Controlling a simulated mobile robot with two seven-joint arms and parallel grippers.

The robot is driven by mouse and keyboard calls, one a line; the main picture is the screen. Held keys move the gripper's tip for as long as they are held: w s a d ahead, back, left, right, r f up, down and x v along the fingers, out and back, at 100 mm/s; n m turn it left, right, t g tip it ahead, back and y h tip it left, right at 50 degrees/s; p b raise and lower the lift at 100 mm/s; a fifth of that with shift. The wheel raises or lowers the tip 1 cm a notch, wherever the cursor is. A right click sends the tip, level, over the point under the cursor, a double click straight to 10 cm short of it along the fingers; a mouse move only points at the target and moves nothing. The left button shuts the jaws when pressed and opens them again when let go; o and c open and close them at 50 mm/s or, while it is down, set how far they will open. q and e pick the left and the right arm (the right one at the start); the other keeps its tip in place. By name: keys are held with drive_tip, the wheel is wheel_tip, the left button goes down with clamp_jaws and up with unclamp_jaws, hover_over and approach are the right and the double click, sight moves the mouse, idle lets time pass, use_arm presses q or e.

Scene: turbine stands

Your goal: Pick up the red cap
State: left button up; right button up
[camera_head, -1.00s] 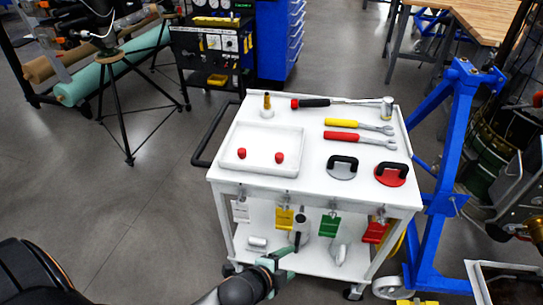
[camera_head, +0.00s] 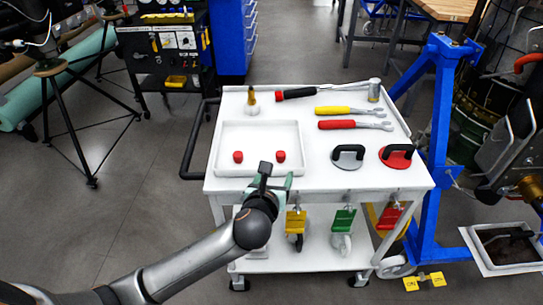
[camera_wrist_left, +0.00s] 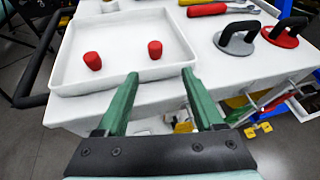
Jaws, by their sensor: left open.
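Two small red caps stand in the white tray (camera_head: 290,128) on the white cart. The left cap (camera_head: 238,157) and the right cap (camera_head: 281,156) are near the tray's front side. In the left wrist view they show as a left cap (camera_wrist_left: 92,61) and a right cap (camera_wrist_left: 155,50), both beyond my fingertips. My left gripper (camera_head: 270,180) is at the cart's front edge, just in front of the tray. Its green fingers (camera_wrist_left: 158,80) are apart with nothing between them. My right gripper is not in view.
On the cart top (camera_head: 330,176) are a hammer (camera_head: 300,92), a yellow-handled wrench (camera_head: 345,111), a red-handled wrench (camera_head: 350,125), a grey suction cup (camera_head: 348,156), a red suction cup (camera_head: 397,157) and a brass-topped fitting (camera_head: 252,100). A blue stand (camera_head: 437,130) is at the right.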

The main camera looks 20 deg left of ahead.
sight(280, 157)
use_arm(q)
drive_tip(key=shift+m, duration=0.4)
drive_tip(key=x, duration=0.2)
drive_tip(key=b+x, duration=0.1)
drive_tip(key=x, duration=0.1)
drive_tip(key=r+x, duration=0.1)
drive_tip(key=x, duration=0.1)
drive_tip(key=shift+w+a+f, duration=0.15)
drive_tip(key=shift+w+a, duration=0.25)
drive_tip(key=shift+b+x, duration=0.3)
drive_tip(key=shift+x, duration=0.5)
drive_tip(key=b+x, duration=0.1)
drive_tip(key=x, duration=0.2)
drive_tip(key=shift+w+a+f, duration=0.1)
drive_tip(key=shift+a, duration=0.05)
drive_tip(key=shift+w+f, duration=0.15)
drive_tip(key=shift+w, duration=0.45)
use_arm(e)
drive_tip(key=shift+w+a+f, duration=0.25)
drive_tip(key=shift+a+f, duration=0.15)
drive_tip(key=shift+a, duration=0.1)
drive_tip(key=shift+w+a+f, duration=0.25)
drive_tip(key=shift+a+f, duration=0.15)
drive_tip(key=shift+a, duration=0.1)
use_arm(q)
clamp_jaws()
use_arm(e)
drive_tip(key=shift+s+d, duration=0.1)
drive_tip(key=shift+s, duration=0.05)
